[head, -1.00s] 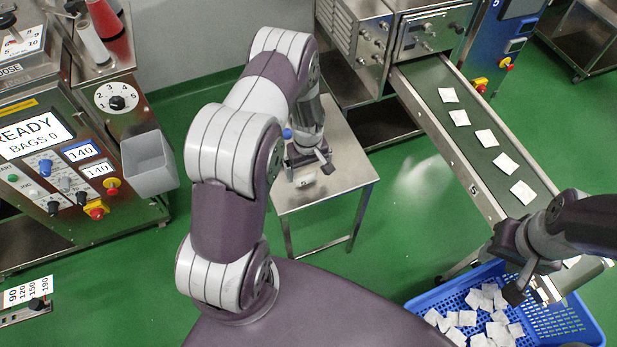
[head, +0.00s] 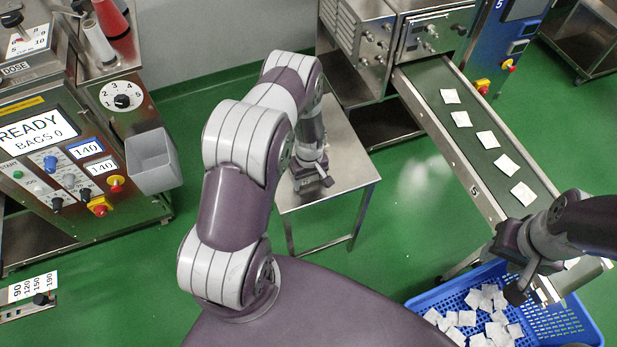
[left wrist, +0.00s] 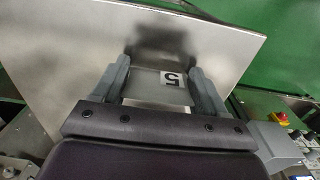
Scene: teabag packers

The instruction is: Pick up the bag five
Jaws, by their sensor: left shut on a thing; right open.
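The bag five, a pale bag with a black 5 on a white label (left wrist: 172,79), shows between the two fingers of my left gripper (left wrist: 160,70) in the left wrist view. The gripper is shut on it, one finger on each side. In the head view my left gripper (head: 314,182) is low over the small steel table (head: 345,165), and it hides the bag. I cannot tell whether the bag still touches the tabletop. My right gripper (head: 517,280) is open, above the blue crate at the lower right.
The blue crate (head: 560,325) holds several white teabags. A green conveyor (head: 455,95) carries several more. A dosing machine (head: 60,150) with a READY screen and a grey bin (head: 152,160) stand at the left. Green floor lies open around the table.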

